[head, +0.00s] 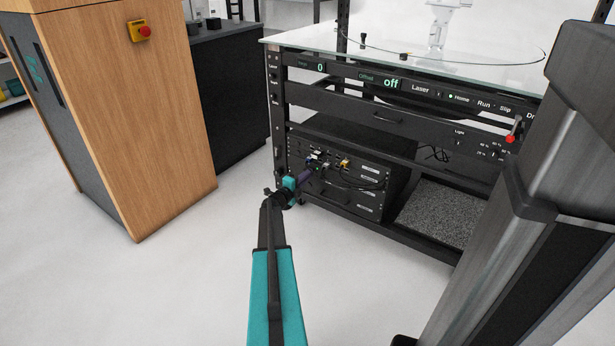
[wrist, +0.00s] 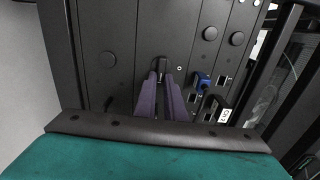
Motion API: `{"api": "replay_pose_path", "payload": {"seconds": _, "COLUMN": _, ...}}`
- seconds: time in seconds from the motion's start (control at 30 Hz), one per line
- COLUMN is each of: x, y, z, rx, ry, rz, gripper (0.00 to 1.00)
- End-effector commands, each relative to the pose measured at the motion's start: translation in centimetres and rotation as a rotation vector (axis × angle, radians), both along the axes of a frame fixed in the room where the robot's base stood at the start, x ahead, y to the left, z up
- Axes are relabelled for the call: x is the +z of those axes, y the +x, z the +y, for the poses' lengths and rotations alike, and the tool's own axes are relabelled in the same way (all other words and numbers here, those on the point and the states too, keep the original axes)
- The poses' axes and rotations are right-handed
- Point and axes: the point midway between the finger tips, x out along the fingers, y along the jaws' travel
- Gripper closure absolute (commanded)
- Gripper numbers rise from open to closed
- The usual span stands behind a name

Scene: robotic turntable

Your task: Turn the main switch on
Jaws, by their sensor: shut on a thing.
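My gripper (head: 306,175) reaches the front of the black equipment box (head: 368,200) under the turntable table. In the wrist view its two purple fingers (wrist: 162,80) are close together, shut on a small black switch part (wrist: 162,64) that sticks out of the black panel (wrist: 110,30). This part appears to be the main switch. The fingers hide its lower portion, and I cannot tell its on or off position. In the head view the switch is hidden by my gripper.
A blue connector (wrist: 203,80) and a white-labelled cable plug (wrist: 224,115) are just right of my fingers. The glass-topped table (head: 420,45) and its control panel (head: 440,92) are above. A wooden cabinet (head: 165,110) stands left, with clear floor between.

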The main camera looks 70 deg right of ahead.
Motion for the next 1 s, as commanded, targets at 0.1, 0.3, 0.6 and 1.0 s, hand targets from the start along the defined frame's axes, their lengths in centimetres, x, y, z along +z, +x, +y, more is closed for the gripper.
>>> {"api": "replay_pose_path", "payload": {"seconds": 0.1, "x": -0.2, "y": -0.6, "z": 0.0, "rx": -0.013, "ry": 0.0, "rz": -0.003, "gripper": 1.0}}
{"api": "replay_pose_path", "payload": {"seconds": 0.3, "x": -0.1, "y": -0.5, "z": 0.0, "rx": -0.009, "ry": 0.001, "rz": -0.002, "gripper": 0.72}}
{"api": "replay_pose_path", "payload": {"seconds": 0.6, "x": 0.0, "y": -0.2, "z": 0.1, "rx": -0.004, "ry": 0.0, "rz": 0.0, "gripper": 0.72}}
{"api": "replay_pose_path", "payload": {"seconds": 1.0, "x": 0.2, "y": 0.7, "z": 3.6, "rx": -0.002, "ry": 0.002, "rz": 0.002, "gripper": 0.72}}
